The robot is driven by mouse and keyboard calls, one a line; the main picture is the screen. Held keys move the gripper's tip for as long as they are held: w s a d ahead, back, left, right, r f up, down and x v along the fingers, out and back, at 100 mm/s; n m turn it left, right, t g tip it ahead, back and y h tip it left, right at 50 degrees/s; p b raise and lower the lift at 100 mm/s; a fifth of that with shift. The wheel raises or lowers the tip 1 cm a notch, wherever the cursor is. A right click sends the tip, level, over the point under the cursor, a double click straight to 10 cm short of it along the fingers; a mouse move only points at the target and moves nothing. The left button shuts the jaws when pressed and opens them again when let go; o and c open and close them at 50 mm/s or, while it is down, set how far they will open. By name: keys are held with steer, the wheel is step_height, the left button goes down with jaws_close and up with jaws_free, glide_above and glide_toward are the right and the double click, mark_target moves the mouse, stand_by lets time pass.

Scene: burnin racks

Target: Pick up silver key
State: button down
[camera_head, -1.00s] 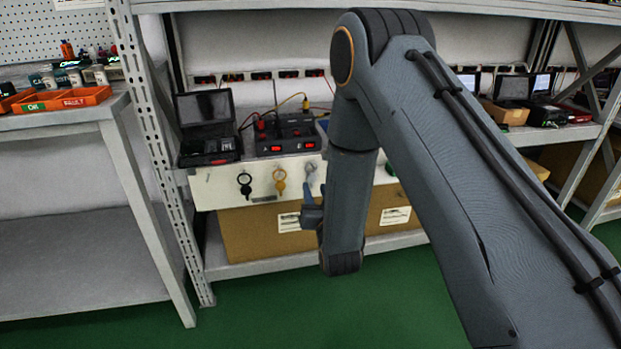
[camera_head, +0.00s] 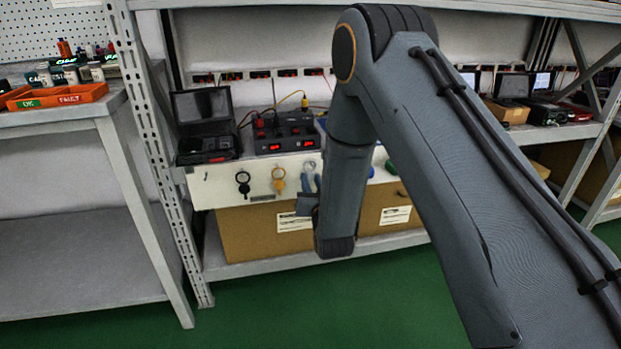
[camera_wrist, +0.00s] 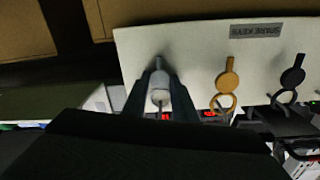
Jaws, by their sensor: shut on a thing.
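The silver key (camera_wrist: 159,97) is between the two dark fingers of my gripper (camera_wrist: 160,80) in the wrist view. The gripper is shut on it, close to the pale key panel (camera_wrist: 195,50). The key still appears to be at the panel; whether it is clear of its hook I cannot tell. In the head view my gripper (camera_head: 309,190) is at the front of the panel (camera_head: 215,190), partly hidden by my own wrist. The yellow key (camera_head: 278,180) and black key (camera_head: 243,182) hang to the left of it.
A label reading SPARE KEYS (camera_wrist: 257,31) is on the panel. Above the panel stand an open black case (camera_head: 207,130) and a device with red displays (camera_head: 287,135). Cardboard boxes (camera_head: 250,232) sit below. A table with orange bins (camera_head: 60,97) is at left.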

steer(key=shift+r, duration=0.15)
steer(key=shift+r, duration=0.25)
steer(key=p+v, duration=0.3)
steer(key=v, duration=1.5)
steer(key=shift+r+p, duration=0.35)
steer(key=shift+h, duration=0.6)
steer(key=shift+w+a+f+b, duration=0.15)
steer(key=shift+w+a+b, duration=0.45)
steer(key=shift+w, duration=1.9)
steer(key=shift+w+a+f+b, duration=0.15)
steer(key=shift+w+a+b, duration=0.45)
steer(key=shift+w, duration=1.85)
steer(key=shift+w+a+f+b, duration=0.15)
steer(key=shift+w+a+b, duration=0.45)
steer(key=shift+w, duration=1.9)
steer(key=shift+f, duration=0.1)
